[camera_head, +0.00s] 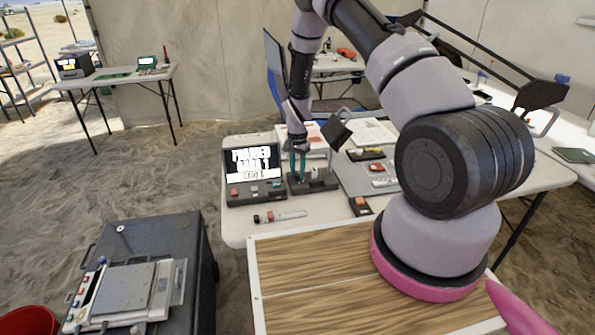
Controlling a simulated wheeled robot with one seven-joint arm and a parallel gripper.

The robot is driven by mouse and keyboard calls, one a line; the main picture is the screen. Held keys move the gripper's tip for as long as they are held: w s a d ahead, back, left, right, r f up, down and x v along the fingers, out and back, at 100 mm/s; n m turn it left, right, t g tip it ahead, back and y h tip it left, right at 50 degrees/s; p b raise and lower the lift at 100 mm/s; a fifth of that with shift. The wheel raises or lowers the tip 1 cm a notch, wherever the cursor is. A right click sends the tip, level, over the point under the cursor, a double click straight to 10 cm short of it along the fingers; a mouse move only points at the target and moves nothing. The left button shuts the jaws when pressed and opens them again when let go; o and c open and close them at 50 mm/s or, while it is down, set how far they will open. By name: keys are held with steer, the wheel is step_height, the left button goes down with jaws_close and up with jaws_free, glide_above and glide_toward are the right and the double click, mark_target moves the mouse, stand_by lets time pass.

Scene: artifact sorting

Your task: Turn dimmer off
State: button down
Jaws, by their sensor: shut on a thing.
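My gripper (297,166) has two teal fingers that point down onto a dark grey unit (324,183) on the white table. The fingers are close together and shut on a small part at the left of this unit, which they hide. The unit carries a small light-coloured piece at its right. No label marks it as the dimmer, and the view is too small to tell its setting. A dark console with a lit text screen (252,163) stands just left of the unit, with several small buttons below the screen.
A small box with a red-orange top (361,205) and a marker-like strip (280,216) lie nearer the table front. A grey tray (345,177) with small items lies right of the unit. My arm covers much of the table's right side. A dark case (188,240) stands at left.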

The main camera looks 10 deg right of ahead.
mark_target(298, 173)
steer(key=n, duration=0.5)
steer(key=shift+n, duration=0.3)
steer(key=n, duration=0.4)
steer(key=shift+n, duration=0.7)
steer(key=c, duration=0.6)
jaws_free()
step_height(298, 173, up, 11)
steer(key=shift+f, duration=0.1)
